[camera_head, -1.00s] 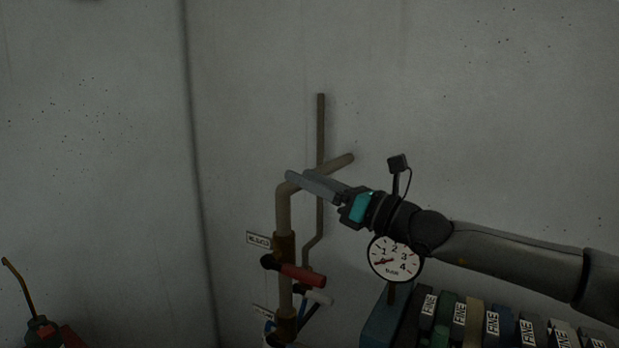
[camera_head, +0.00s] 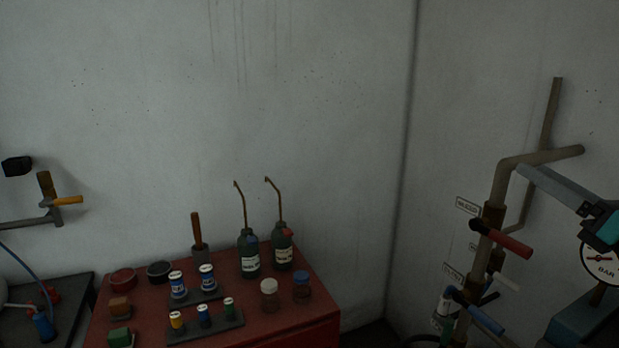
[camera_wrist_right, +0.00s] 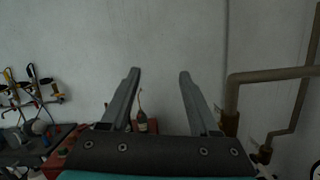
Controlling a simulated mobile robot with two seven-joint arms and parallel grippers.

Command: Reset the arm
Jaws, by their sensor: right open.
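My right gripper (camera_head: 545,180) reaches in from the right edge of the head view, in front of the pipework. Its fingers point left and hold nothing. In the right wrist view the two fingers (camera_wrist_right: 157,78) stand wide apart with only wall and a distant oil can (camera_wrist_right: 142,122) showing between them. In the head view the finger tip overlaps the bent pipe (camera_head: 503,185); I cannot tell whether they touch, but the wrist view shows the pipe off to the right, apart from the fingers. My left gripper is not in view.
A red cabinet (camera_head: 300,328) carries oil cans (camera_head: 249,255), jars (camera_head: 269,292) and small cans. Red-handled (camera_head: 503,239) and blue-handled (camera_head: 480,316) valves sit on the pipe. A pressure gauge (camera_head: 601,262) is at the right edge. The wall area above the cabinet is clear.

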